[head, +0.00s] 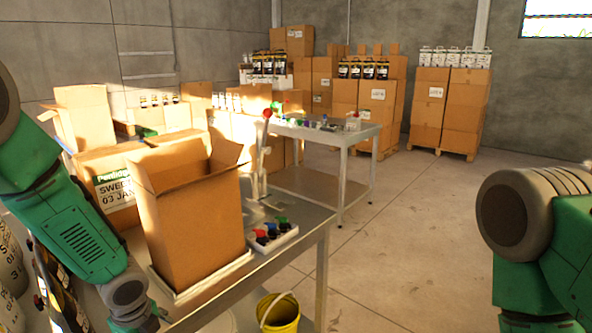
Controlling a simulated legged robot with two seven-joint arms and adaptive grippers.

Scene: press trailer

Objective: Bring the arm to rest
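My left arm (75,225) comes in from the left, green with dark grey joints, and angles down to the bottom edge beside an open cardboard box. Its lower end is cut off there, and no gripper fingers show. My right arm (530,230) stands at the right edge, with a large grey joint and green links. Its gripper is outside the picture. I see neither arm touching anything, though the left arm's lower end is close to the table's near left side.
The open box (195,220) stands on a white base on the metal table (300,240). A tray of coloured knobs (272,236) is beside it. A yellow bucket (279,312) stands below. A second table (355,135) and stacked boxes (465,110) are behind. Floor at centre right is clear.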

